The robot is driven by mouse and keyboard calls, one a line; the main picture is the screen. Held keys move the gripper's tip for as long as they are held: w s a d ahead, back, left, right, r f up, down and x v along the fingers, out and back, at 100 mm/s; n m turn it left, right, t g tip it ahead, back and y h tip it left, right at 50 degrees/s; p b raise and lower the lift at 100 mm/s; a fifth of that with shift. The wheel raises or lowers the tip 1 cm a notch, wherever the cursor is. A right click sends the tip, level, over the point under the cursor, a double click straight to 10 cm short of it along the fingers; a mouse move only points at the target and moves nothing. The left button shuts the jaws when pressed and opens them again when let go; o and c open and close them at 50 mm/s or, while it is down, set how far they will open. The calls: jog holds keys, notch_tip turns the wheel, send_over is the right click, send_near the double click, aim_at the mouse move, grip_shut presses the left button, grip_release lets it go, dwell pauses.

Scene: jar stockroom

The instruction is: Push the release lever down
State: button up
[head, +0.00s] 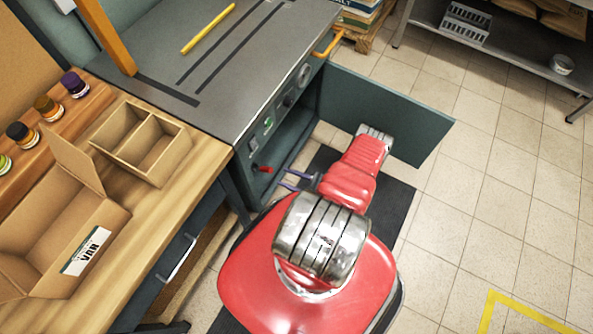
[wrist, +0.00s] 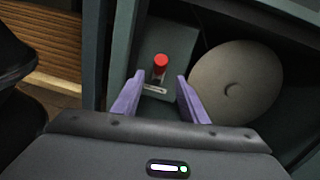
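The release lever has a red knob (head: 263,169) and sits low inside the open front of the grey machine (head: 235,95). In the wrist view the red knob (wrist: 160,66) stands upright, with a pale labelled strip at its foot. My gripper (head: 284,178) is open and empty, its two purple fingers apart and pointing at the lever. In the wrist view my gripper (wrist: 160,77) has one fingertip on each side of the knob in the picture. In the head view a gap shows between the fingertips and the knob.
The machine's door (head: 385,110) hangs open to the right of my arm. A round grey disc (wrist: 236,83) lies right of the lever. A wooden bench (head: 160,215) with cardboard boxes and small jars stands left. Tiled floor is clear at the right.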

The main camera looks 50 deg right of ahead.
jog(key=shift+v, duration=1.9)
